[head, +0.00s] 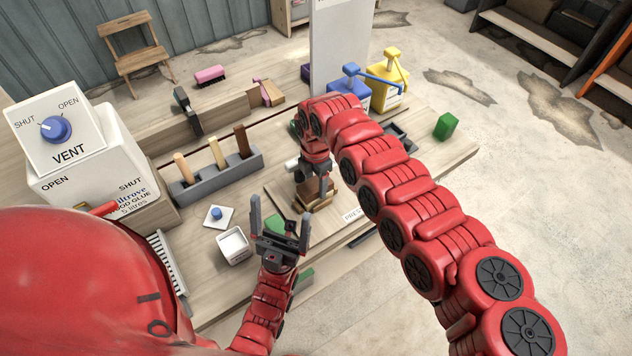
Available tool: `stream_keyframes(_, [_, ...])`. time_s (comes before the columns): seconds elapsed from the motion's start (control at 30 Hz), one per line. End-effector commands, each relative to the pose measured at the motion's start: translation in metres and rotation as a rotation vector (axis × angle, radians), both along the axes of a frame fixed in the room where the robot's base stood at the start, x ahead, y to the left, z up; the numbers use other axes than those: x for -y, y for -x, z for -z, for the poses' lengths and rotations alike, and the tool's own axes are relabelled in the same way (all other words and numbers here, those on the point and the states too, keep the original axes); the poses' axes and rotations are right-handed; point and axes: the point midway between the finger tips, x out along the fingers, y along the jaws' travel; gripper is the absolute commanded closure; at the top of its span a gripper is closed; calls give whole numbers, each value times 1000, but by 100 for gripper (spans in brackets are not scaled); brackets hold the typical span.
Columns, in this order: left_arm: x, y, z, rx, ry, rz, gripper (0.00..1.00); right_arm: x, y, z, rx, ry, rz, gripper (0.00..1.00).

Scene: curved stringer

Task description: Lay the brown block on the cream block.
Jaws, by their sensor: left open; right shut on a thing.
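My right gripper (322,190) points down over the wooden press board (345,200) in the middle of the bench. It is shut on a brown block (313,187), which its fingers and wrist partly hide. Right under the brown block a paler tan piece shows, perhaps the cream block; I cannot tell whether the two touch. My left gripper (281,232) is open and empty, fingers upward, over the near side of the bench, left of and nearer than the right gripper.
A grey rack (215,176) with several upright wooden handles stands left of the board. A white cup (234,245) and a white plate with a blue knob (218,215) lie nearby. Blue (351,83) and yellow (391,78) containers stand behind; a green block (445,126) sits far right.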

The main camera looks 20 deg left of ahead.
Motion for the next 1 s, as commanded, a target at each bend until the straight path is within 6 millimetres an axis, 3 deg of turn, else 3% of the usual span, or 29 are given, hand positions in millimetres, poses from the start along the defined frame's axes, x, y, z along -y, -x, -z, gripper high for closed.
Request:
stream_keyframes(0.63, [0, 0, 8, 0, 0, 0, 3, 0, 0, 7, 0, 0, 0, 95])
stream_keyframes(0.67, [0, 0, 8, 0, 0, 0, 3, 0, 0, 7, 0, 0, 0, 37])
stream_keyframes(0.83, [0, 0, 8, 0, 0, 0, 3, 0, 0, 6, 0, 0, 0, 6])
stream_keyframes(1.0, [0, 0, 8, 0, 0, 0, 3, 0, 0, 6, 0, 0, 0, 4])
